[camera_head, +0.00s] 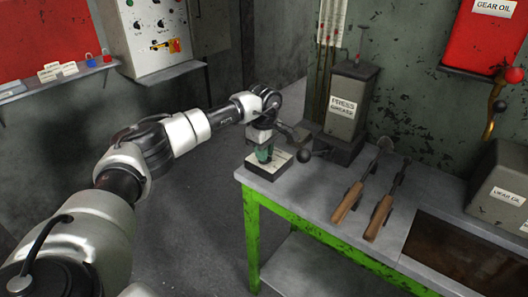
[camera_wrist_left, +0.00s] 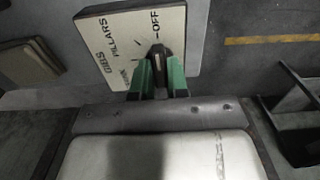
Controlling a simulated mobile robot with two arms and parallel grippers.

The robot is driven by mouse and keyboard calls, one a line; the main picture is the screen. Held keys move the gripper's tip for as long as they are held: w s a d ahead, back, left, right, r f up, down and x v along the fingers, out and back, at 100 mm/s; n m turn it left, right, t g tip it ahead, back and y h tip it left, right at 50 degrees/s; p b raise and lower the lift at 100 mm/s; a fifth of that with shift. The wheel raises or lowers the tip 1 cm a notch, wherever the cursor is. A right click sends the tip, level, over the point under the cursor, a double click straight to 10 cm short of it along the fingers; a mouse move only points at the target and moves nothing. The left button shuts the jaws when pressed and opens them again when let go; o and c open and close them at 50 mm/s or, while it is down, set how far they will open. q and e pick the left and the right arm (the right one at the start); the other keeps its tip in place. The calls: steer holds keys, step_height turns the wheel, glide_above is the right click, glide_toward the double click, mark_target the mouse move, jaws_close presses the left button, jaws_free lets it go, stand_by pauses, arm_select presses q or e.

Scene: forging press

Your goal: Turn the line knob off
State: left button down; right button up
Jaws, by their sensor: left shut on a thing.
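The line knob (camera_wrist_left: 158,52) is a small dark knob on a cream plate (camera_wrist_left: 105,45) marked GIBS, PILLARS, OFF and one partly hidden label. In the left wrist view, my left gripper (camera_wrist_left: 160,75) has its green fingers on both sides of the knob and is shut on it. The visible tip of the knob lies roughly in line with the OFF mark; its exact angle is partly hidden by the fingers. In the head view, my left gripper (camera_head: 264,153) points down at the plate (camera_head: 282,167) on the table's left corner. My right gripper is not in view.
A grey PRESS GREASE box (camera_head: 345,112) with a black ball handle stands behind the plate. Two wooden-handled tools (camera_head: 348,201) lie on the green-legged table (camera_head: 310,208). A control panel (camera_head: 155,35) hangs on the back wall.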

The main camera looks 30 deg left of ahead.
arm_select(q)
steer(key=shift+r, duration=0.1)
stand_by(0.3)
steer(key=c, duration=1.1)
jaws_free()
step_height(320, 180, up, 11)
steer(key=shift+f+b, duration=0.15)
steer(key=shift+b, duration=0.3)
steer(key=shift+f, duration=0.1)
